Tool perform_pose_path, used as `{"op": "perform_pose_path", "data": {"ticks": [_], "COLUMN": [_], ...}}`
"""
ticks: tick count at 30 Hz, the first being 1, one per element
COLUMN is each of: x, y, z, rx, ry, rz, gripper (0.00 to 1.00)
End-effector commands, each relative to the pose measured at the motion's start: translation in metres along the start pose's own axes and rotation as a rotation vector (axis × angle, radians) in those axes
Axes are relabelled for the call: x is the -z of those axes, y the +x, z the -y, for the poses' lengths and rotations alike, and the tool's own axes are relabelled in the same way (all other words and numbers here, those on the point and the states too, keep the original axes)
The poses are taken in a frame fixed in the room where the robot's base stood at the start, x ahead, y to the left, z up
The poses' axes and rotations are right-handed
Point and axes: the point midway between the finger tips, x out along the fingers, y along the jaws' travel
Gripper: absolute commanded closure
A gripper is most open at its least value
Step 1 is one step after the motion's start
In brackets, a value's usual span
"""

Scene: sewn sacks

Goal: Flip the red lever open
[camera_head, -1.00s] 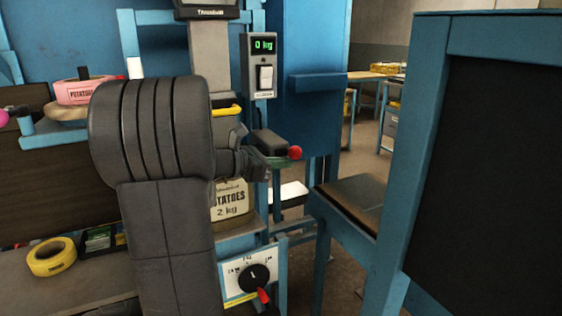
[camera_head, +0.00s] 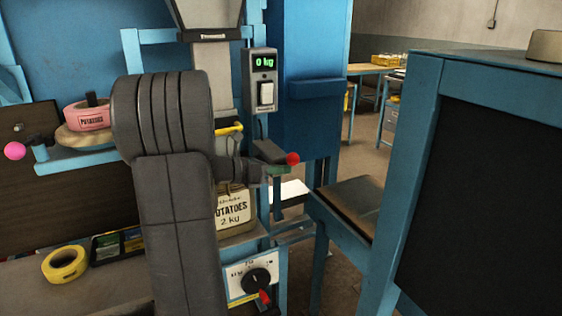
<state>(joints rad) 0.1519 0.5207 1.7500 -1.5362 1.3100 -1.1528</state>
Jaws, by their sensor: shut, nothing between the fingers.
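The red lever shows as a round red knob (camera_head: 292,158) at the right end of a dark, low fitting beside the blue stand, with a small green part under it. My gripper (camera_head: 256,172) is small and dark in this view, partly hidden by my own arm. It is shut and empty, just left of the lever and at nearly the same height. I cannot tell whether it touches the lever. The lever's left end and mount are hidden behind my arm and gripper.
A potato sack (camera_head: 233,208) stands below my gripper. The scale display (camera_head: 264,62) reads 0 kg. A blue-framed dark panel (camera_head: 480,180) stands close on the right. Yellow tape (camera_head: 65,264) lies at lower left.

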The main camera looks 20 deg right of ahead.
Motion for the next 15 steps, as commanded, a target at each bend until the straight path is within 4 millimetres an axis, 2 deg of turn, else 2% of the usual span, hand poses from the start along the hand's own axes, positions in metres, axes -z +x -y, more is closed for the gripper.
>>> {"op": "perform_pose_path", "data": {"ticks": [1,15], "x": [-0.0072,-0.0129], "y": [-0.0015,-0.0025], "z": [0.0006,-0.0033], "rx": [0.005,0.011], "ry": [-0.026,-0.052], "rz": [0.000,0.000], "gripper": [1.00,1.00]}}
